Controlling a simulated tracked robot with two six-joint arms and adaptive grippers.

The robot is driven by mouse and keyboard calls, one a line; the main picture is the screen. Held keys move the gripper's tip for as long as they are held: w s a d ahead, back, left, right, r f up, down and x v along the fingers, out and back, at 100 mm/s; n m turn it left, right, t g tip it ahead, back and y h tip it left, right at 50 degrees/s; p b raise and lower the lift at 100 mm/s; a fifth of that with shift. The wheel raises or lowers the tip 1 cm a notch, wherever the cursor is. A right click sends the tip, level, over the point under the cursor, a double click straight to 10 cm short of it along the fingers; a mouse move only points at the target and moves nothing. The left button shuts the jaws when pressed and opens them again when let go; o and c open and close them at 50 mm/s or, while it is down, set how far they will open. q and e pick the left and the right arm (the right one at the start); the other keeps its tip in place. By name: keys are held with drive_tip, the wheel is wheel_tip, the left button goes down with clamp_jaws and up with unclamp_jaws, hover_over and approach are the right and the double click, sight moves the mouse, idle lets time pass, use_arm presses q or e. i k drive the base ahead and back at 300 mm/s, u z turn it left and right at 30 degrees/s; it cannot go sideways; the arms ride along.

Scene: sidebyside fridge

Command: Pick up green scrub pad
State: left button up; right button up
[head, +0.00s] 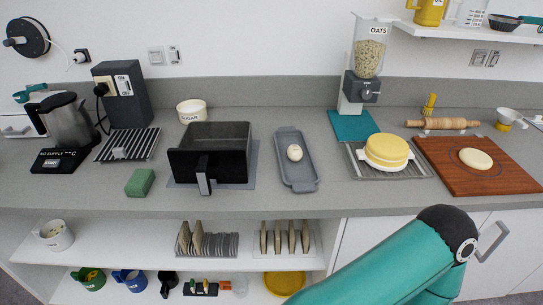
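The green scrub pad (140,182) lies on the grey counter (235,203) near its front edge, at the left in the head view. It is a small green block, and nothing covers it. It is apart from the black basket to its right. Neither of my grippers is in view. Only a teal link of one of my arms shows at the bottom right, far from the pad.
A black basket with a handle (204,178) stands right of the pad. A kettle (68,122) and a dark rack (128,146) stand behind it. A grey tray with an egg (281,150), a yellow round item (387,149) and a wooden board (437,168) are farther right.

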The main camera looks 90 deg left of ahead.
sight(140, 184)
drive_tip(key=u, duration=0.05)
drive_tip(key=k, duration=2.6)
drive_tip(key=u, duration=1.2)
drive_tip(key=i, duration=1.05)
drive_tip(key=z, duration=0.05)
